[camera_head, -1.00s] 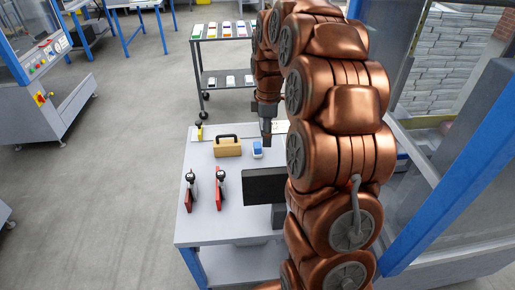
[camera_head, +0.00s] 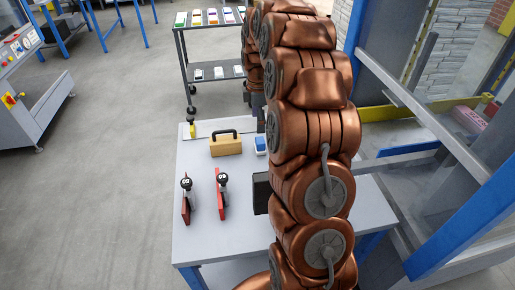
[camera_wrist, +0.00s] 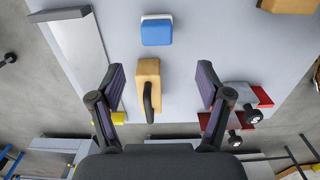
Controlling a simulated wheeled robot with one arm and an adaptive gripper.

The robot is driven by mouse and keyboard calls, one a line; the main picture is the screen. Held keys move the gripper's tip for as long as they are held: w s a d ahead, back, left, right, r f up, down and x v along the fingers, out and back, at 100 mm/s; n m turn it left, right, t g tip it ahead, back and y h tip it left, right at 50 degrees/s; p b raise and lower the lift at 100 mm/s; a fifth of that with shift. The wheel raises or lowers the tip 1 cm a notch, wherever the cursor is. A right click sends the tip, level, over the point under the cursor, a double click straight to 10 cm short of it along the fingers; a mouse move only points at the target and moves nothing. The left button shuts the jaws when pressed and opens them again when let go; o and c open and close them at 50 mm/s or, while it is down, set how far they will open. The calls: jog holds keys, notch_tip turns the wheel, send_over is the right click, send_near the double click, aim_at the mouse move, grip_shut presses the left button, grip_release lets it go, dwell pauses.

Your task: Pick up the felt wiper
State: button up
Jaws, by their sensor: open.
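The felt wiper appears to be the tan block with a black arched handle (camera_head: 225,144), lying at the back of the grey table. In the wrist view the same block (camera_wrist: 148,72) lies in the middle, its handle toward the bottom. My gripper (camera_wrist: 162,80) is open and empty, its fingers to the left and right of the block in the picture. The height between them is hard to judge.
Two red-edged tools with black knobs (camera_head: 186,198) (camera_head: 221,193) stand at the table's front left. A yellow tool with a black knob (camera_head: 192,129) is at the back left corner. A long metal plate (camera_wrist: 76,45) and another tan block (camera_wrist: 291,5) show in the wrist view.

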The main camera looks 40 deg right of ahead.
aim_at(260, 140)
jog(key=shift+w+f+b, duration=0.25)
jog(key=shift+w+f, duration=0.05)
jog(key=shift+f, duration=0.3)
jog(key=shift+w+f+b, duration=0.25)
jog(key=shift+f, duration=0.3)
jog(key=shift+s+d+f+p, duration=0.1)
jog(key=shift+d+f+p, duration=0.1)
jog(key=shift+f, duration=0.55)
jog(key=shift+s+d+f+p, duration=0.1)
jog(key=shift+f+p, duration=0.05)
jog(key=shift+f, duration=0.55)
jog(key=shift+s+d+f+p, duration=0.15)
jog(key=shift+f+p, duration=0.1)
jog(key=shift+f, duration=0.9)
jog(key=shift+s+f+p, duration=0.15)
jog(key=shift+f+p, duration=0.05)
jog(key=shift+f, duration=0.9)
jog(key=c, duration=1.2)
jog(key=shift+c, duration=0.2)
notch_tip(260, 140, up, 10)
jog(key=shift+r+b, duration=0.1)
jog(key=shift+b, duration=0.65)
